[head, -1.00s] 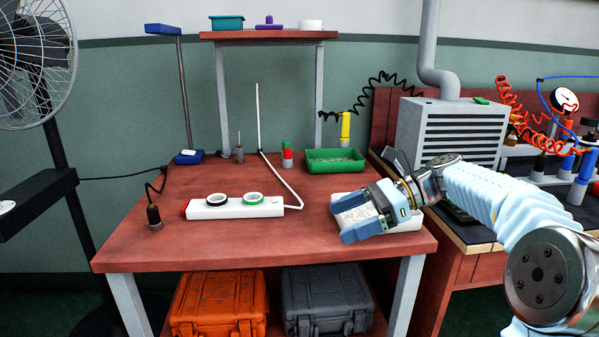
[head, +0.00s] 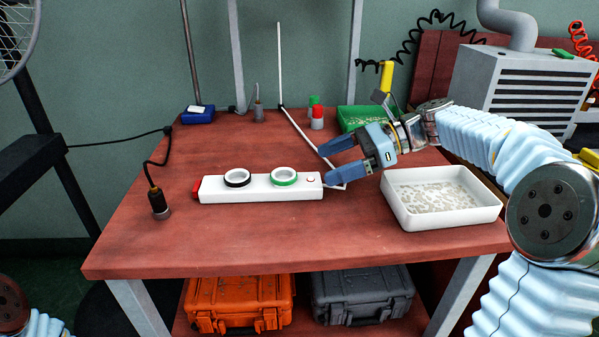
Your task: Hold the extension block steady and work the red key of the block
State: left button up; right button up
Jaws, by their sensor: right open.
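The white extension block (head: 259,192) lies across the middle of the red table. Its red key (head: 196,189) is at its left end. Two round sockets sit on top, one with a black ring (head: 237,178) and one with a green ring (head: 284,176). My left gripper is not in view; only a piece of what seems to be my left arm shows at the lower left corner.
A white tray (head: 398,214) stands right of the block, and a green bin (head: 350,117) behind. A soldering iron in its stand (head: 158,203) is at the left, a blue box (head: 198,115) at the back left. The table front is clear.

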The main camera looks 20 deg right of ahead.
aim_at(296, 176)
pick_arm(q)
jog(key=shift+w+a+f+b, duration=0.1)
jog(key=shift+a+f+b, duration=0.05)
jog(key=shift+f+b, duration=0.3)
pick_arm(e)
jog(key=x, duration=0.9)
jog(key=shift+a+f, duration=0.1)
jog(key=shift+a, duration=0.2)
jog(key=c, duration=1.4)
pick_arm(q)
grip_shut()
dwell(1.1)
